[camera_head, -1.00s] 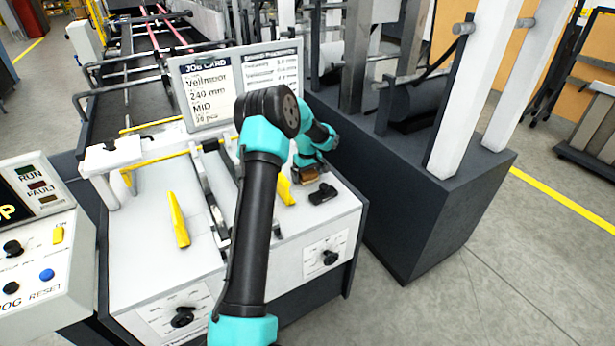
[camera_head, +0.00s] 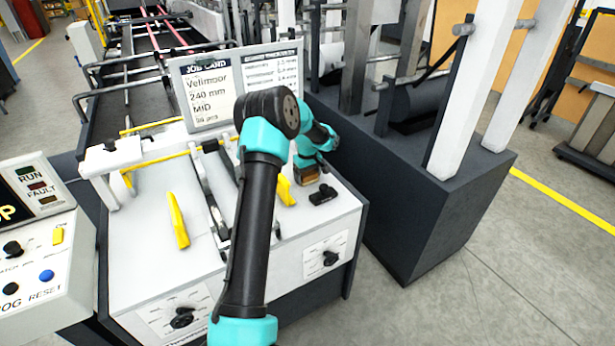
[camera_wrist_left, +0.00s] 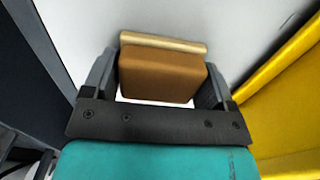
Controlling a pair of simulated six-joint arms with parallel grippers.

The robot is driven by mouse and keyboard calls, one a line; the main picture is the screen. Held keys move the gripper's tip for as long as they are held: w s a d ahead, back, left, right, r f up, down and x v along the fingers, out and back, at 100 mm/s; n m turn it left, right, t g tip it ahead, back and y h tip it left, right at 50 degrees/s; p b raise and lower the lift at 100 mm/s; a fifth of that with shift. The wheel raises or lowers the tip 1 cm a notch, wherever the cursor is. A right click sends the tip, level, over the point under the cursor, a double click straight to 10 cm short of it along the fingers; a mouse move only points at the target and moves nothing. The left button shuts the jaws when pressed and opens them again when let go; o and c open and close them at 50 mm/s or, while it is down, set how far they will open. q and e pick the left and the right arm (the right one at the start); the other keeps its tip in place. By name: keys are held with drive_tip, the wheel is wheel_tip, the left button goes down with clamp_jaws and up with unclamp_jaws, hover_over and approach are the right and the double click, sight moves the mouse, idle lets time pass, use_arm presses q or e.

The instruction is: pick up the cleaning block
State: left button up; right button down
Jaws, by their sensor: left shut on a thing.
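The cleaning block (camera_wrist_left: 160,75) is brown with a pale tan strip along one edge. In the left wrist view it sits between the two fingers of my left gripper (camera_wrist_left: 160,85), which is shut on it. In the head view the block (camera_head: 307,175) shows as a small brown piece below my left gripper (camera_head: 307,168), over the right part of the white machine top. The arm hides part of that area. I cannot tell from the head view whether the block still touches the surface. My right gripper is not in view.
A yellow guide (camera_head: 284,191) stands just left of the block, and a black knob-like part (camera_head: 323,194) lies in front of it. Another yellow guide (camera_head: 179,221) is further left. A job card display (camera_head: 240,85) stands behind. A dark machine base (camera_head: 420,190) is at the right.

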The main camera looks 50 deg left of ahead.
use_arm(q)
wheel_tip(320, 180, up, 10)
idle(0.6)
